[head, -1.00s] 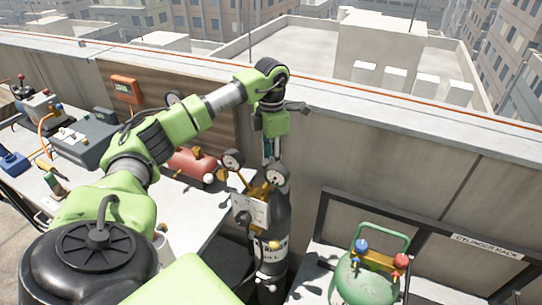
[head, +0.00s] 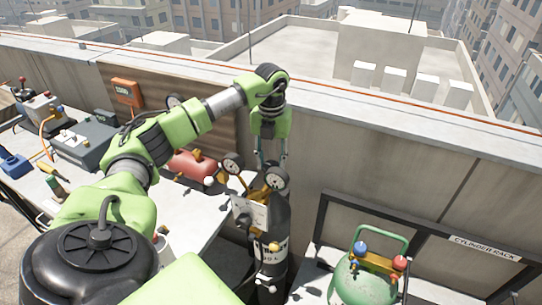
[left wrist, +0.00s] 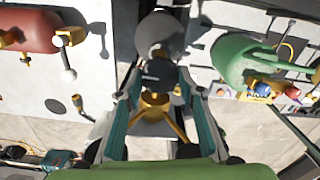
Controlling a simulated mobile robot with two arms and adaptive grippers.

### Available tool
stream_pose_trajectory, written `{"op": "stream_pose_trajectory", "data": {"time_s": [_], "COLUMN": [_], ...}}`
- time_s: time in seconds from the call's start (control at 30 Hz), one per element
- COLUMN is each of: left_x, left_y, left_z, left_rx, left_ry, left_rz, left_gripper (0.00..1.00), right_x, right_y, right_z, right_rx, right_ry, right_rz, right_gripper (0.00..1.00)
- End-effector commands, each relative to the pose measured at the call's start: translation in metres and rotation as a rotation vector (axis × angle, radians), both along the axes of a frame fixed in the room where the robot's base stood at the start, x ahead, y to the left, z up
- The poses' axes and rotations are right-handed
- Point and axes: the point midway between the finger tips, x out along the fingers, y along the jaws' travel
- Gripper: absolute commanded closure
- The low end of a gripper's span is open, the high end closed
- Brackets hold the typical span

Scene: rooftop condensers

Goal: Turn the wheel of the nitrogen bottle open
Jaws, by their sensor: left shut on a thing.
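The nitrogen bottle (head: 280,218) is a tall dark cylinder with a pale lettered band, standing upright beside the bench. Brass regulator fittings with two round gauges (head: 275,178) sit at its top, and a white tag hangs in front. My left gripper (head: 270,160) points down over the bottle's top from above. In the left wrist view its two teal fingers (left wrist: 160,80) close on a dark part at the valve, where the wheel is. The wheel itself is mostly hidden by the fingers and gauges. My right gripper is in neither view.
A green cylinder (head: 345,285) with red and blue knobs stands at the right by the cylinder rack (head: 484,247). The bench (head: 190,220) at left carries a red tank (head: 190,166) and several tools. A parapet wall runs behind the bottle.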

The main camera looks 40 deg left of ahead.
Motion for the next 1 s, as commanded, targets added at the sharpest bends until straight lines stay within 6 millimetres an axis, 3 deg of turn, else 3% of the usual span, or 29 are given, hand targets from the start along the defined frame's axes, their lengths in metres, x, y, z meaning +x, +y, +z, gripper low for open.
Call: {"op": "stream_pose_trajectory", "data": {"time_s": [1.0], "left_x": [0.000], "left_y": [0.000], "left_z": [0.000], "left_rx": [0.000], "left_ry": [-0.001], "left_rz": [0.965], "left_gripper": [0.87], "right_x": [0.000], "right_y": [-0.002], "right_z": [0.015], "right_rx": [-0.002], "right_ry": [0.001], "right_rz": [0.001], "right_gripper": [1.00]}}
